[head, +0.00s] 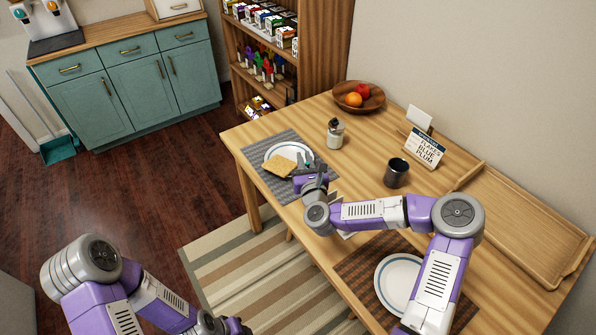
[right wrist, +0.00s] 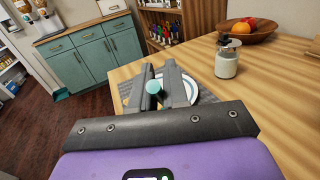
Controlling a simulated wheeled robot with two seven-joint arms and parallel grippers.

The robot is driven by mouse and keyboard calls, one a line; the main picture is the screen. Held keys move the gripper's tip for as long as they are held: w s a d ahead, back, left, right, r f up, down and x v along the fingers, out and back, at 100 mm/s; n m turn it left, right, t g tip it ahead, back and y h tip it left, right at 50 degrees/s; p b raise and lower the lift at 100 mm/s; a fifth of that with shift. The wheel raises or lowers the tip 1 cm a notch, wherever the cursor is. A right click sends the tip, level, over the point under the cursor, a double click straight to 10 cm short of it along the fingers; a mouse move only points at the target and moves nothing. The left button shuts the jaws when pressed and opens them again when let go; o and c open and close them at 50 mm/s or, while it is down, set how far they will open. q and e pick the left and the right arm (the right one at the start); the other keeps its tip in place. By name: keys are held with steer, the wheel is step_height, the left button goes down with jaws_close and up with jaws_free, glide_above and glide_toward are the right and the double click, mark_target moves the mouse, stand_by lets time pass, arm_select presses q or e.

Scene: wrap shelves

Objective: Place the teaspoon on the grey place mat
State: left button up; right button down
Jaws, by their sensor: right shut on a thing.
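The grey place mat (head: 262,180) lies at the table's far left end with a white plate (head: 273,152) and a slice of toast (head: 279,167) on it. My right gripper (head: 313,168) is over the mat's right side, beside the plate. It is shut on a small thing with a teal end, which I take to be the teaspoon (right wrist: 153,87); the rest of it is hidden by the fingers. I cannot tell whether it touches the mat. My left gripper (head: 236,326) is at the bottom edge, dark and partly cut off, away from the table.
A wooden tray (head: 525,225) lies at right. A brown mat (head: 352,266) with a plate (head: 396,279) is nearer me.

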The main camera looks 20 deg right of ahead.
step_height(320, 180, down, 7)
steer(key=b, duration=0.2)
steer(key=shift+f, duration=0.2)
steer(key=shift+f, duration=0.1)
steer(key=c, duration=1.6)
jaws_free()
steer(key=shift+f+b, duration=0.1)
steer(key=shift+b, duration=0.2)
steer(key=o, duration=0.5)
steer(key=shift+r, duration=0.2)
steer(key=s, duration=0.4)
steer(key=s+p, duration=0.1)
steer(key=s, duration=0.3)
steer(key=s+a+p, duration=0.1)
steer(key=s, duration=0.3)
